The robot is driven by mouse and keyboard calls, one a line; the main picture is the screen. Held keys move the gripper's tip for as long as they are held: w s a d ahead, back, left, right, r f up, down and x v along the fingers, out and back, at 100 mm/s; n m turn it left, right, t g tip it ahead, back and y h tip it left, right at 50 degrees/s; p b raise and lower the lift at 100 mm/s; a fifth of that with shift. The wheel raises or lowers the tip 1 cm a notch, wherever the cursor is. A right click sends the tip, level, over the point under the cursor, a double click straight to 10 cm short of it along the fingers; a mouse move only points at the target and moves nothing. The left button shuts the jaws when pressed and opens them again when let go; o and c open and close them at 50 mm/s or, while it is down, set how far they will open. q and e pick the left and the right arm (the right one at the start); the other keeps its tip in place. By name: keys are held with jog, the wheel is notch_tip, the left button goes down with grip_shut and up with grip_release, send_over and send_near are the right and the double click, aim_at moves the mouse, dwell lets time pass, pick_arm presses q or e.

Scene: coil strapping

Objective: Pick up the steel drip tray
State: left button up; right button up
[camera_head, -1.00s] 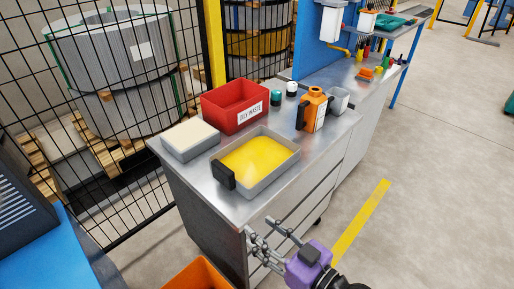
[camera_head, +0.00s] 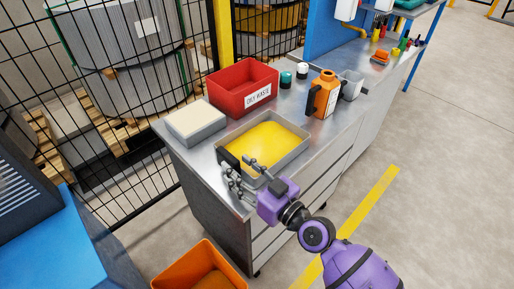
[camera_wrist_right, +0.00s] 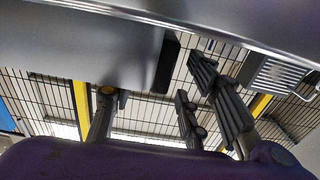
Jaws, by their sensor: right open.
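The steel drip tray (camera_head: 285,162) is a grey shallow tray with yellow liquid in it and a black handle (camera_head: 228,160) at its near left end. It sits on the metal top of a drawer cart. My right gripper (camera_head: 239,168) is open at the tray's near left corner, close to the handle and partly covering it. In the right wrist view, a black block that looks like the handle (camera_wrist_right: 168,62) shows beyond the spread fingers (camera_wrist_right: 150,105). I cannot tell whether any finger touches it. My left gripper is not in view.
A red bin marked oily waste (camera_head: 240,88), a grey box with a pale top (camera_head: 196,122), an orange jug (camera_head: 322,94) and a grey cup (camera_head: 351,84) stand around the tray. An orange bin (camera_head: 200,266) is on the floor in front. A wire fence runs behind.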

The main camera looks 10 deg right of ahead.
jog(key=x, duration=0.3)
jog(key=shift+w+a, duration=0.1)
jog(key=shift+w, duration=0.1)
grip_shut()
jog(key=shift+r, duration=0.15)
